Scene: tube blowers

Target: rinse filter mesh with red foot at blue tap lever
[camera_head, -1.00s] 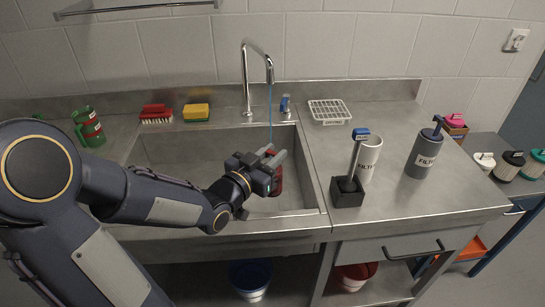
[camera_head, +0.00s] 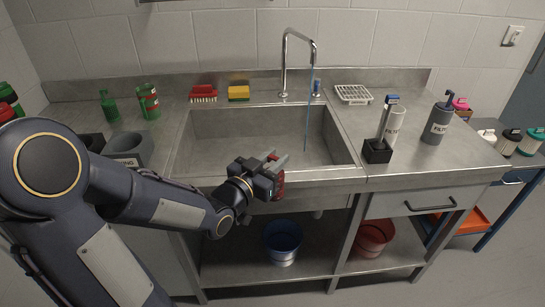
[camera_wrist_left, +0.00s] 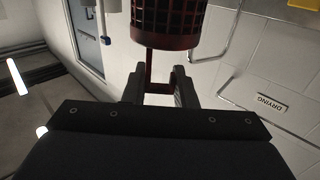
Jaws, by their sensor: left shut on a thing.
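My left gripper (camera_head: 272,168) is shut on a dark red filter mesh (camera_head: 280,184) at the sink's front edge. In the left wrist view the fingers (camera_wrist_left: 160,90) close on the red stem of the mesh (camera_wrist_left: 180,22), whose grid body is cut off by the top edge. The tap (camera_head: 298,40) stands behind the sink (camera_head: 235,150), with a thin blue water stream (camera_head: 307,125) falling into the basin, clear of the mesh. The blue tap lever (camera_head: 317,87) is just right of the tap base. My right gripper is out of view.
A red brush (camera_head: 203,93), a yellow sponge (camera_head: 238,92) and a white rack (camera_head: 353,95) lie along the back. Green-marked containers (camera_head: 149,101) and grey cups (camera_head: 128,148) stand left. Buckets (camera_head: 283,240) are below.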

